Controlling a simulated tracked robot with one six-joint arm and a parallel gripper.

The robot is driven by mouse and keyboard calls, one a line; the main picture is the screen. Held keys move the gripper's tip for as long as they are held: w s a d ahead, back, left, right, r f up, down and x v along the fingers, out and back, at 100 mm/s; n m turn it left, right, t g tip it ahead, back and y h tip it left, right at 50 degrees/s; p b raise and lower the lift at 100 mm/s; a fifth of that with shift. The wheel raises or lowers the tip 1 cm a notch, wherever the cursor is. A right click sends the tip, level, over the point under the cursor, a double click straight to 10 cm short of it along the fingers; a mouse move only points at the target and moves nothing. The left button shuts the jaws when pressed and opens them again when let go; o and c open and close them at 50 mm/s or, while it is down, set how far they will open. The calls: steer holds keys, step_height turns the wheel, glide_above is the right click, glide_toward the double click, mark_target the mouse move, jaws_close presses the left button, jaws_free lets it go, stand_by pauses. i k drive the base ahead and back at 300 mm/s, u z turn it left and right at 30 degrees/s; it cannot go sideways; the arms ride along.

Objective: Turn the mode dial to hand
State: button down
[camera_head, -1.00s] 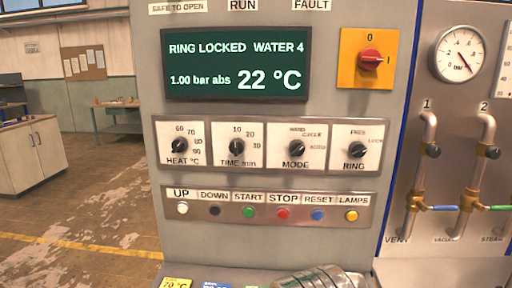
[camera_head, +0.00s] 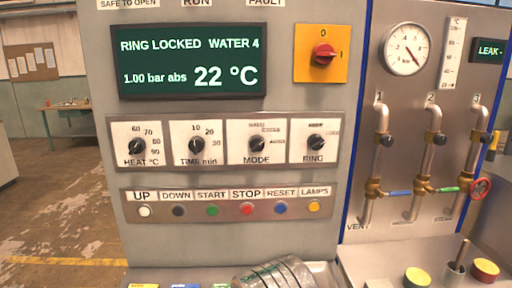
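The mode dial (camera_head: 257,144) is a black knob on a white plate, third from the left in the row of dials. Small labels stand above and to the right of it; they are too blurred to read surely. Its pointer seems to lean to the upper right, but the exact setting is hard to tell. Nothing touches the dial. My gripper is not in view.
Heat (camera_head: 138,146), time (camera_head: 196,144) and ring (camera_head: 316,142) dials flank it. Below is a row of buttons (camera_head: 212,210). A display (camera_head: 190,62) reads "RING LOCKED". A red switch (camera_head: 324,54) and pipes (camera_head: 382,150) are right. A silver ribbed object (camera_head: 280,274) shows at the bottom.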

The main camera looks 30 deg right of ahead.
mark_target(257, 142)
steer(key=z, duration=0.25)
steer(key=k, duration=1.4)
steer(key=u, duration=0.5)
steer(key=i, duration=1)
steer(key=u, duration=0.05)
